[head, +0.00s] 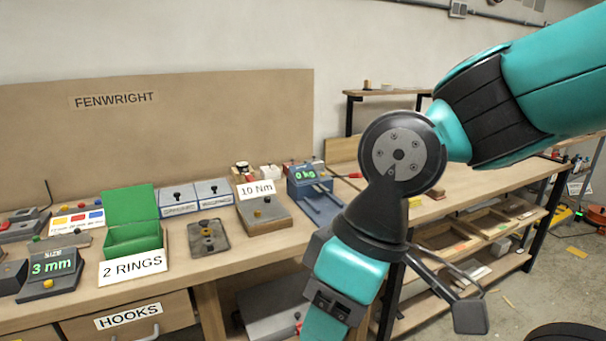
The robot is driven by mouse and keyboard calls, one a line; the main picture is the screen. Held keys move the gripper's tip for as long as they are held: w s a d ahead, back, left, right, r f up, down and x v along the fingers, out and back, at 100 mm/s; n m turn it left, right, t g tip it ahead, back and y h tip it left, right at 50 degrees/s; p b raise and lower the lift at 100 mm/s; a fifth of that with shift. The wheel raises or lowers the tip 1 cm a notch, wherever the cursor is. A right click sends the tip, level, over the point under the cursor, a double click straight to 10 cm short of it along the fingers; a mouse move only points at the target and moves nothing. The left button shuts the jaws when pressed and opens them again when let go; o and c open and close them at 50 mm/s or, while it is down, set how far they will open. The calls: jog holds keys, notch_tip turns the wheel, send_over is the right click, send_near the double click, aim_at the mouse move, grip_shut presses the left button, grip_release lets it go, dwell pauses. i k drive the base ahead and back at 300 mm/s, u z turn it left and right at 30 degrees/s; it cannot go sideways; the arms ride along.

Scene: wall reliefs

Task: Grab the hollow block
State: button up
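I cannot make out a hollow block for certain in the head view. A dark grey plate (208,238) with small round parts on it lies on the bench, right of an open green box (134,238). My arm comes in from the upper right, bends at a dark joint and runs down past the bottom edge. My gripper is not clearly in view, so I cannot see its fingers or whether it holds anything. My arm hides part of the bench and the shelves behind it.
The long wooden bench (412,207) carries a "10 Nm" block (262,211), a blue "0 kg" scale (316,194) and a "3 mm" gauge (50,272). Lower shelves (470,235) hold trays. Bare bench top shows right of the scale. Open floor (560,285) lies at right.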

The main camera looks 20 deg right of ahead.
aim_at(318, 165)
jog(key=z, duration=0.2)
jog(key=i, duration=1)
jog(key=z, duration=0.3)
